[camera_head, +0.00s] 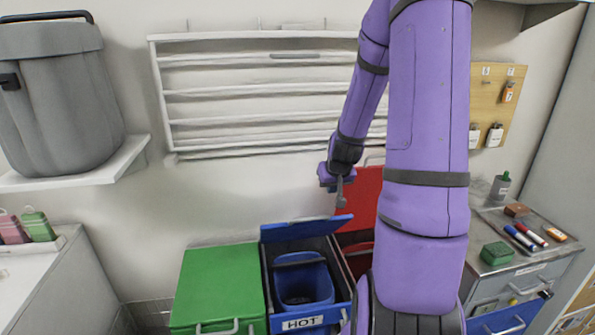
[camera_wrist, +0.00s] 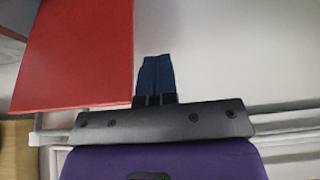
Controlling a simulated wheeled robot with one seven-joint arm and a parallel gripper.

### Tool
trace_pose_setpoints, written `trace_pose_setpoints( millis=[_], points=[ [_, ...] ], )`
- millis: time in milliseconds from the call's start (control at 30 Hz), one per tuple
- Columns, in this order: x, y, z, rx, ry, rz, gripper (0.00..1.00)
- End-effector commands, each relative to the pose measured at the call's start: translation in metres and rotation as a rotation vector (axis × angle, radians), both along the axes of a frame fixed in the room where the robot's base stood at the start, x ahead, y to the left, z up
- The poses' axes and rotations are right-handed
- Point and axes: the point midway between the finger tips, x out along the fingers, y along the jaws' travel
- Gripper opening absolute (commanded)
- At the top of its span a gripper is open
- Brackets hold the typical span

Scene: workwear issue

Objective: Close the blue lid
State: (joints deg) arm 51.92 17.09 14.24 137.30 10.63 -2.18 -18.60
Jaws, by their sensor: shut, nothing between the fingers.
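The blue lid (camera_head: 305,229) stands raised at the back of the open bin marked HOT (camera_head: 303,323), tilted up rather than lying over the opening. A blue bucket (camera_head: 303,282) sits inside that bin and shows through the opening. My gripper (camera_head: 341,203) is in front of the wall, just above the lid's upper right corner in the head view; whether it touches the lid is unclear. In the wrist view its fingers (camera_wrist: 155,78) are together and empty. The blue lid cannot be made out in the wrist view.
The red lid (camera_head: 359,196) stands open right beside my gripper; it fills the upper left of the wrist view (camera_wrist: 75,55). The green lid (camera_head: 217,285) lies shut to the left. A wall rack (camera_head: 250,92) hangs behind. A metal counter (camera_head: 490,262) is at right.

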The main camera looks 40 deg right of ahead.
Motion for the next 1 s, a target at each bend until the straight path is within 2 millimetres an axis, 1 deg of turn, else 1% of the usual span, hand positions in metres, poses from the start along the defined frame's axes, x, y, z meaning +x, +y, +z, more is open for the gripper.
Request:
trace_pose_setpoints(
  millis=[133, 800, 1000],
  points=[
    [0.002, 0.0, 0.009, -0.002, -0.002, 0.001, 0.0],
    [0.002, 0.0, 0.079, -0.004, -0.005, 0.001, 0.0],
    [0.002, 0.0, 0.097, -0.003, -0.004, 0.001, 0.0]
  ],
)
